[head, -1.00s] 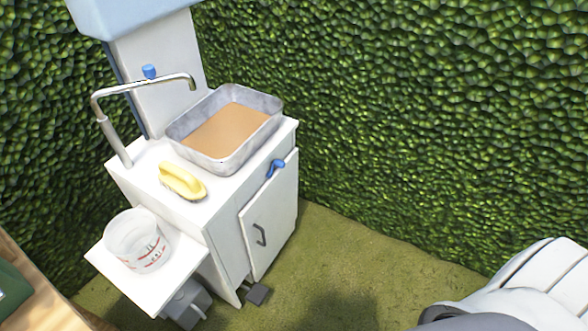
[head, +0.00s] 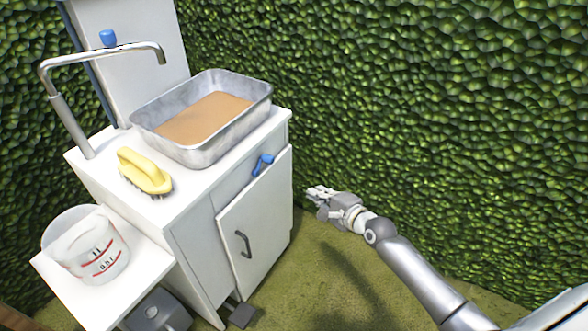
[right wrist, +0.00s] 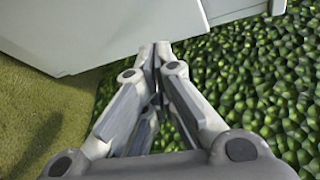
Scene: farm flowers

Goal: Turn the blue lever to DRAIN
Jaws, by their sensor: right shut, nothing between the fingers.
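The blue lever (head: 263,164) sits on the front of the white sink cabinet (head: 262,225), just below the countertop and above the door. No DRAIN label can be read. My right gripper (head: 311,191) is to the right of the cabinet and lower than the lever, apart from both. It is shut and empty. In the right wrist view its closed fingers (right wrist: 155,56) point toward a white cabinet surface (right wrist: 100,30). My left gripper is not in view.
A metal basin (head: 165,134) holding brown liquid stands on the countertop under a faucet (head: 110,55). A yellow brush (head: 146,171) lies beside it. A clear measuring bucket (head: 85,248) stands on the side shelf. A hedge (head: 430,110) lies behind; the grass (head: 330,285) in front is open.

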